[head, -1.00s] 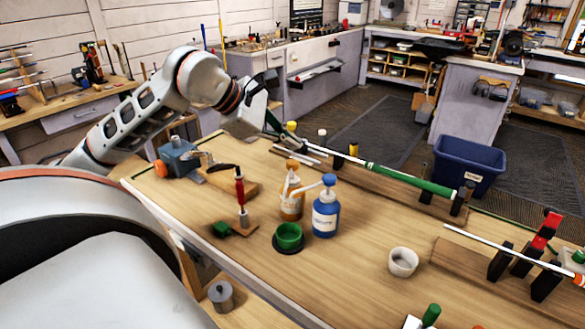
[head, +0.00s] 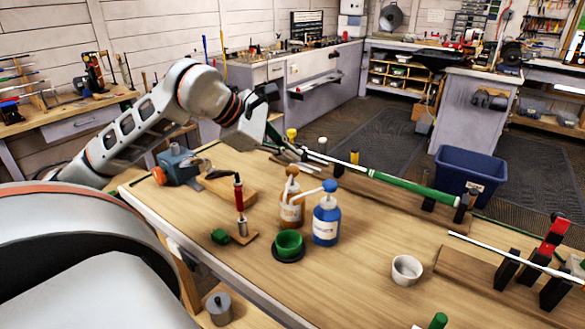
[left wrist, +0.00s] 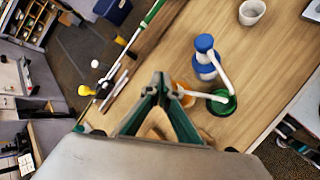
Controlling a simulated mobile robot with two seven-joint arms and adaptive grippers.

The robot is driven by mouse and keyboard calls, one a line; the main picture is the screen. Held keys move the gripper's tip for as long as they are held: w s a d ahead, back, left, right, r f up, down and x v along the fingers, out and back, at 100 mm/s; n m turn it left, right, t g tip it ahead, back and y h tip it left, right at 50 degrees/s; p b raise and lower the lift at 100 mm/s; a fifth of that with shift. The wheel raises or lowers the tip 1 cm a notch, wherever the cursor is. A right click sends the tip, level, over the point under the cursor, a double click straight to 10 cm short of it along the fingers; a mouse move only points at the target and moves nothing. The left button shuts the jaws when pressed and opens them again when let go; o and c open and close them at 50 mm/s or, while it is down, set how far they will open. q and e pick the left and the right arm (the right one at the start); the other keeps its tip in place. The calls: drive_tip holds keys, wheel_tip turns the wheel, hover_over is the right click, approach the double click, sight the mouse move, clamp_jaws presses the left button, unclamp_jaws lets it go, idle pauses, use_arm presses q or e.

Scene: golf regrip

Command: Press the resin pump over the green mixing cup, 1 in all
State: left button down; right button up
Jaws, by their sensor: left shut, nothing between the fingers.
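The green mixing cup (head: 289,242) stands on a dark round base on the workbench. It also shows in the left wrist view (left wrist: 222,103). Beside it stand two pump bottles, a blue one (head: 326,223) with a blue head and an orange one (head: 291,211) with an orange head. The blue bottle (left wrist: 205,71) is clear in the left wrist view; the orange one (left wrist: 184,94) is partly hidden by my fingers. My left gripper (head: 278,140) is shut and empty, above the bench behind the bottles and apart from them. My right gripper is not in view.
A golf club with a green grip (head: 415,190) lies on supports behind the bottles. A white cup (head: 407,269) stands at the right. A red-handled tool (head: 240,200) stands upright left of the bottles, near a blue vise (head: 180,165). The bench front between the cups is clear.

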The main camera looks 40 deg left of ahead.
sight(294, 168)
use_arm(q)
drive_tip(key=shift+f, duration=0.1)
idle(0.7)
drive_tip(key=shift+f+b, duration=0.25)
drive_tip(key=shift+b, duration=0.35)
drive_tip(key=shift+f, duration=0.1)
drive_tip(key=shift+f+b, duration=0.1)
drive_tip(key=shift+b, duration=0.3)
drive_tip(key=shift+s+f+b, duration=0.1)
drive_tip(key=shift+f+b, duration=0.9)
drive_tip(key=shift+b, duration=0.05)
idle(1.7)
drive_tip(key=shift+r, duration=0.15)
drive_tip(key=shift+r+p, duration=0.6)
drive_tip(key=shift+r, duration=0.7)
